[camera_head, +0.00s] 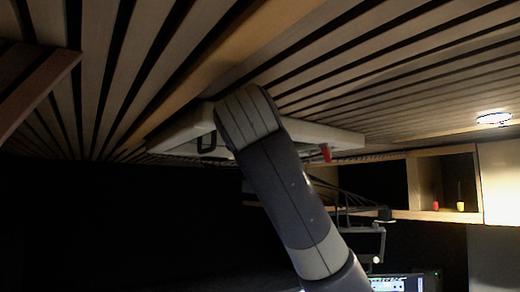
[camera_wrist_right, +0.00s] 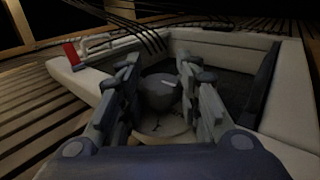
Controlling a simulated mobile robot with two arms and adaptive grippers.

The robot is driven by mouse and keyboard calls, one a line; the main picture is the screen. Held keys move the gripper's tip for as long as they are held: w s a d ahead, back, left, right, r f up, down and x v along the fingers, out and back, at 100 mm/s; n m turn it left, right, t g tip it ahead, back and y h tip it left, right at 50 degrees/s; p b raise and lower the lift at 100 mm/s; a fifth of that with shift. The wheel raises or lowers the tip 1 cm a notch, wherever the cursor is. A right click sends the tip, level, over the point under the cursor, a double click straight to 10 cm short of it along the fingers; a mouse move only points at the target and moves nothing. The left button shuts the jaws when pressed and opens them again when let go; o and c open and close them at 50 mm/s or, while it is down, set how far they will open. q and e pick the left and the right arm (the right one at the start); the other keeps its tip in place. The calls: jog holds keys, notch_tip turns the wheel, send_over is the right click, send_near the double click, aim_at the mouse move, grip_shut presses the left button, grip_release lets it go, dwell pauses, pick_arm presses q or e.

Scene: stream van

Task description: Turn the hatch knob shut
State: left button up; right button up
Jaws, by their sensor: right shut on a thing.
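The pale hatch frame (camera_head: 335,137) is set in the slatted ceiling. Its rim also shows in the right wrist view (camera_wrist_right: 290,80), with a dark panel inside. The rounded grey hatch knob (camera_wrist_right: 161,92) sits on a pale round base (camera_wrist_right: 163,128) with small dark marks. My right gripper (camera_wrist_right: 158,88) has one finger on each side of the knob and is shut on it. In the head view my right arm reaches up to the hatch and hides the knob and the gripper. My left gripper is in neither view.
A red piece (camera_head: 326,152) sticks out at the hatch's edge, also seen in the wrist view (camera_wrist_right: 72,53). Thin dark cables hang near the hatch. A wooden shelf (camera_head: 435,214) and a lit screen (camera_head: 397,283) are at the right, below the ceiling.

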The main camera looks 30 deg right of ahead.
dwell(0.3)
jog(key=o, duration=1)
jog(key=shift+o, duration=0.2)
jog(key=v, duration=0.7)
jog(key=shift+a, duration=0.3)
jog(key=shift+s+d, duration=0.15)
jog(key=shift+d, duration=0.05)
jog(key=shift+a, duration=0.1)
